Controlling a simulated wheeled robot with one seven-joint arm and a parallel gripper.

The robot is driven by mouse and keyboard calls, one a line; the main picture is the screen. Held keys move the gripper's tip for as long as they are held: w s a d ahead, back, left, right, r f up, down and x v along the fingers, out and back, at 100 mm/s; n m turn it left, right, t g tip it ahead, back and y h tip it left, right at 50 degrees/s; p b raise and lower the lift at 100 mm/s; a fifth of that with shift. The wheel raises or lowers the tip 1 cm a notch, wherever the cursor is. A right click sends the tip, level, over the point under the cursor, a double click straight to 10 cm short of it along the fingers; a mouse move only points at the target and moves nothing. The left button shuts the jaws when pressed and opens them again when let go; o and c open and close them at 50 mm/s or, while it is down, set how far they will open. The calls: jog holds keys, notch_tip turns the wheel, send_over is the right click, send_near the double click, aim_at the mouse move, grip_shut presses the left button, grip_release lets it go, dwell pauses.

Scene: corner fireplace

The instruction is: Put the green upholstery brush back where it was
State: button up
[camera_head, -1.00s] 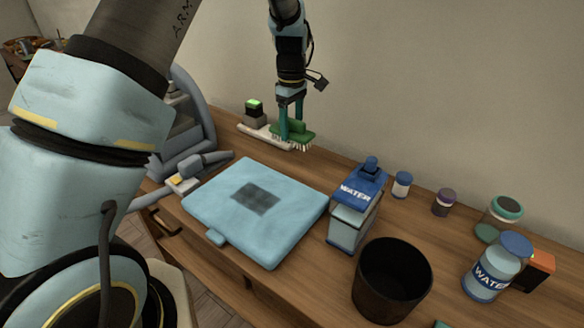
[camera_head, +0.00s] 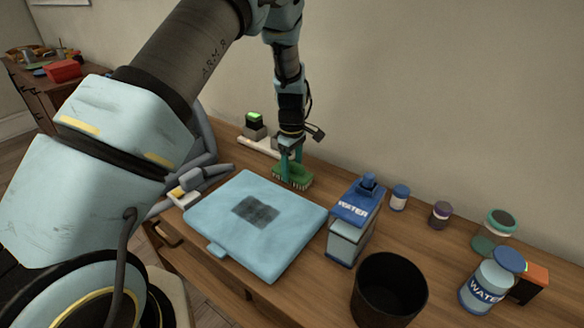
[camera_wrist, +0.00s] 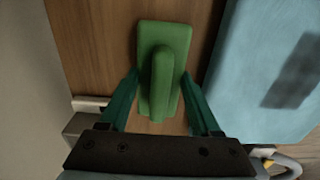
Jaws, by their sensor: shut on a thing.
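The green upholstery brush (camera_head: 297,178) is upright, bristles down, at the wooden table's surface between the light blue padded cushion and the wall. I cannot tell if the bristles touch the wood. My gripper (camera_head: 291,163) comes down on it from above with its teal fingers shut on the brush. In the wrist view my gripper (camera_wrist: 160,82) has a finger on each side of the green brush (camera_wrist: 160,50), whose raised handle runs along its middle.
The light blue cushion (camera_head: 228,235) lies close beside the brush. A white bar (camera_head: 258,146) and a dark box with a green top (camera_head: 255,124) are behind it. A blue-capped water container (camera_head: 351,225) and a black bin (camera_head: 390,290) stand to the right. Bare wood lies around the brush.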

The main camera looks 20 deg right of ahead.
aim_at(292, 162)
jog(key=shift+f, duration=0.15)
jog(key=o, duration=1.4)
jog(key=shift+o, duration=0.2)
notch_tip(292, 162, up, 12)
jog(key=b, duration=0.3)
jog(key=shift+r, duration=0.2)
jog(key=s+a+r+m, duration=0.2)
jog(key=a, duration=1.2)
jog(key=s+a+r+m, duration=0.1)
jog(key=a+r+m, duration=0.1)
jog(key=a, duration=1.2)
jog(key=s+a+f+m+t, duration=0.1)
jog(key=s+a+m, duration=0.2)
jog(key=s+a, duration=0.5)
jog(key=shift+a+t, duration=0.3)
jog(key=shift+a, duration=0.05)
